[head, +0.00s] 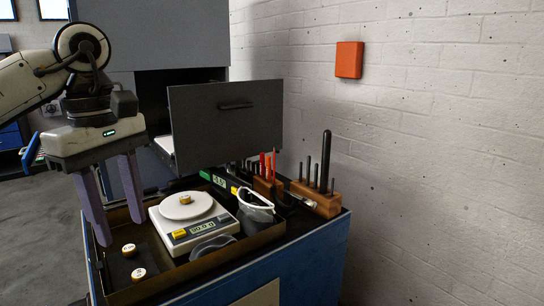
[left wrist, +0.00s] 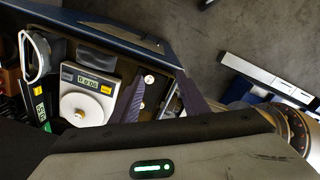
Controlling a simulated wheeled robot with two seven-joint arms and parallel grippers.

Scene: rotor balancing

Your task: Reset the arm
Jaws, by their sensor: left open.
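My left gripper (head: 122,232) is open and empty, its two purple fingers pointing down over the left part of the tray. In the left wrist view its fingers (left wrist: 158,92) also stand apart with nothing between them held. A white digital scale (head: 196,229) stands in the tray right of the gripper, with a small brass-coloured weight (head: 185,199) on its round pan. Two similar small weights, one farther back (head: 129,250) and one nearer (head: 138,274), sit in the tray's left compartment near the fingers. My right gripper is not in view.
The dark tray (head: 160,291) lies on a blue cabinet (head: 310,262). A dark upright panel (head: 226,125) rises behind the scale. A white brick wall bounds the right; open floor lies left.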

